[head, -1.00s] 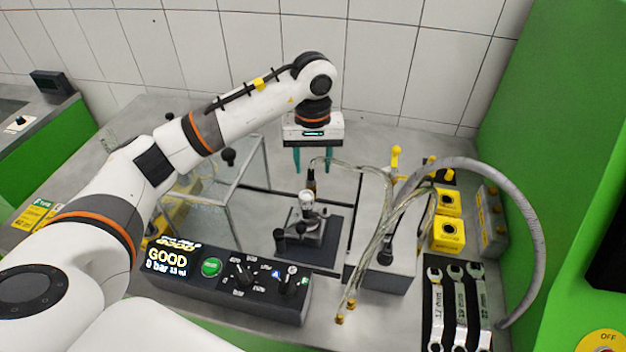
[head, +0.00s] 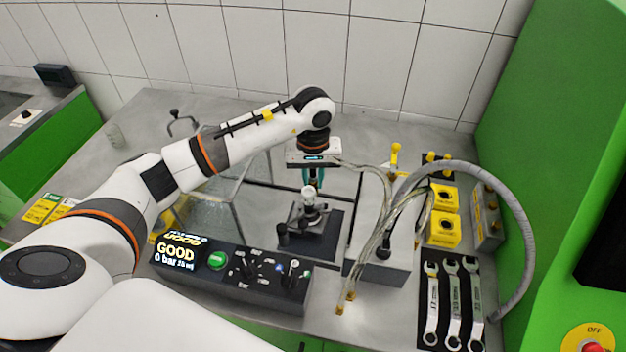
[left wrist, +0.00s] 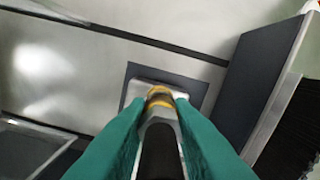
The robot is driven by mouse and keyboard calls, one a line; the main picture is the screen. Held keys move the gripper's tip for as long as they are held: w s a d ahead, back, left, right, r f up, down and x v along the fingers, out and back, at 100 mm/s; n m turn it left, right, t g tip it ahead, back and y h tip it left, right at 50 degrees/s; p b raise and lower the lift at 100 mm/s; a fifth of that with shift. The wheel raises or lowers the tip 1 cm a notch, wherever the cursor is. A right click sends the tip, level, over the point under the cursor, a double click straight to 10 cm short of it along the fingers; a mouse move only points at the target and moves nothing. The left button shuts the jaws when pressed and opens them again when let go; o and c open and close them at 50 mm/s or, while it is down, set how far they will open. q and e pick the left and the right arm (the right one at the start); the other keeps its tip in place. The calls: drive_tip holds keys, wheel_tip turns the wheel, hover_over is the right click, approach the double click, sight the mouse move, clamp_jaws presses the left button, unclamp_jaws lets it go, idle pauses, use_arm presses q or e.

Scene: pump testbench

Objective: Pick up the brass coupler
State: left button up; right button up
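My left gripper (head: 313,184) reaches down over the small pump unit (head: 309,217) on its dark plate. Its two teal fingers are close together around an upright fitting. In the left wrist view the teal fingers (left wrist: 160,125) flank a dark hose end with the brass coupler (left wrist: 160,96), a yellow-gold ringed piece, at its far end. They appear pressed against it from both sides. The coupler sits above the pump's metal block; whether they touch is unclear. In the head view the fingers mostly hide the coupler. My right gripper is out of view.
A control box (head: 232,271) with a lit "GOOD" display stands in front. Clear hoses run from a grey box (head: 378,275) to the right. Yellow blocks (head: 443,228) and several wrenches (head: 452,305) lie farther right. A glass guard stands left of the pump.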

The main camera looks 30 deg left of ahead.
use_arm(q)
clamp_jaws()
